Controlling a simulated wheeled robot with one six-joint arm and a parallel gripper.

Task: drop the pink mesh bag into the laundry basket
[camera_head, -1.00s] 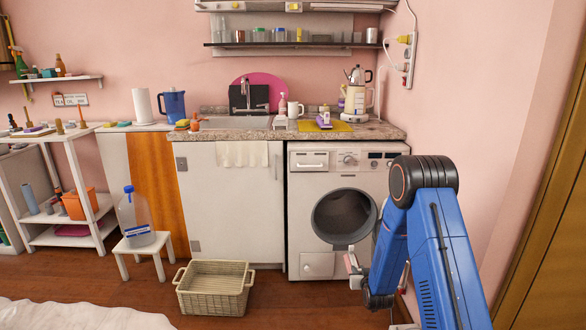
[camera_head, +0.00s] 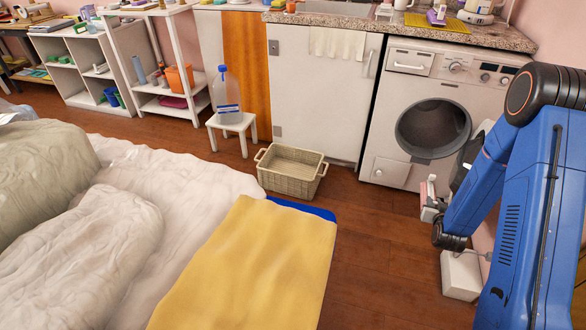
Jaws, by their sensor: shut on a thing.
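The laundry basket (camera_head: 291,178) is a beige woven box with two handles, upright on the wooden floor in front of the white cabinet. It looks empty.
The washing machine (camera_head: 390,172) stands behind my gripper with its round opening showing. A white stool (camera_head: 232,124) with a water jug (camera_head: 226,95) is left of the basket. A bed with a yellow blanket (camera_head: 250,265) fills the front left. Floor between basket and gripper is clear.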

